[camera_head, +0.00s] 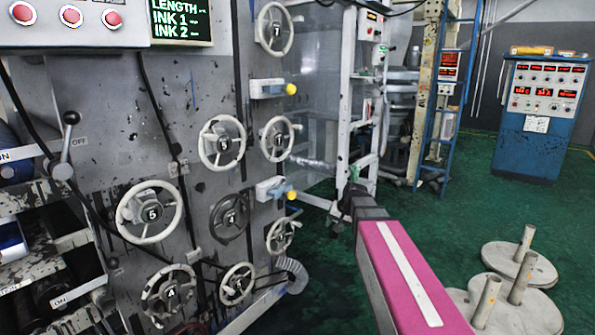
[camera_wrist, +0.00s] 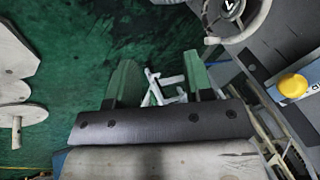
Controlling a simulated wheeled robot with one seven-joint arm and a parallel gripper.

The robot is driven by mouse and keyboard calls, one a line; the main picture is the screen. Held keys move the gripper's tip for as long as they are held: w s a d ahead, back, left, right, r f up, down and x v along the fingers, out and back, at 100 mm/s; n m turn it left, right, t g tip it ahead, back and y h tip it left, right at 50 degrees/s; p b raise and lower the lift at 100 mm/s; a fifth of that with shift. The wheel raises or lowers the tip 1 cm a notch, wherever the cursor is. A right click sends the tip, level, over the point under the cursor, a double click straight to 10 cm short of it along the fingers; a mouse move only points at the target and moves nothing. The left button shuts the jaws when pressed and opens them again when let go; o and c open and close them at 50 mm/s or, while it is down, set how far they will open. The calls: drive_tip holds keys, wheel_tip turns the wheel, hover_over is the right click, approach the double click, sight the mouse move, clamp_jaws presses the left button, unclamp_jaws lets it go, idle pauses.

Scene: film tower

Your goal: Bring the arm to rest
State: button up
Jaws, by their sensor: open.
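My arm reaches in from the bottom right of the head view as a pink link with a white stripe. Its dark far end lies just right of the grey machine panel (camera_head: 95,110). In the wrist view my gripper (camera_wrist: 160,80) has its two greenish fingers well apart. I see nothing held between them; white bars of some structure show behind. The fingers cannot be made out clearly in the head view.
The panel carries several white handwheels (camera_head: 150,212) and yellow-tipped knobs (camera_head: 291,89). White discs with posts (camera_head: 519,264) lie on the green floor (camera_head: 430,215) at right. A blue control cabinet (camera_head: 540,120) and a ladder (camera_head: 430,90) stand behind. Floor before the cabinet is clear.

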drive_tip(key=s+d+f+n+g+h, duration=0.1)
drive_tip(key=s+d+f+g, duration=0.1)
drive_tip(key=s+f, duration=0.6)
drive_tip(key=s+d+f+n+g+h, duration=0.1)
drive_tip(key=s+d+f+h, duration=0.1)
drive_tip(key=s+f, duration=0.6)
drive_tip(key=s, duration=0.2)
drive_tip(key=shift+s+d+g+h, duration=0.15)
drive_tip(key=shift+s+g+h, duration=0.15)
drive_tip(key=shift+s+g, duration=0.1)
drive_tip(key=shift+c, duration=0.4)
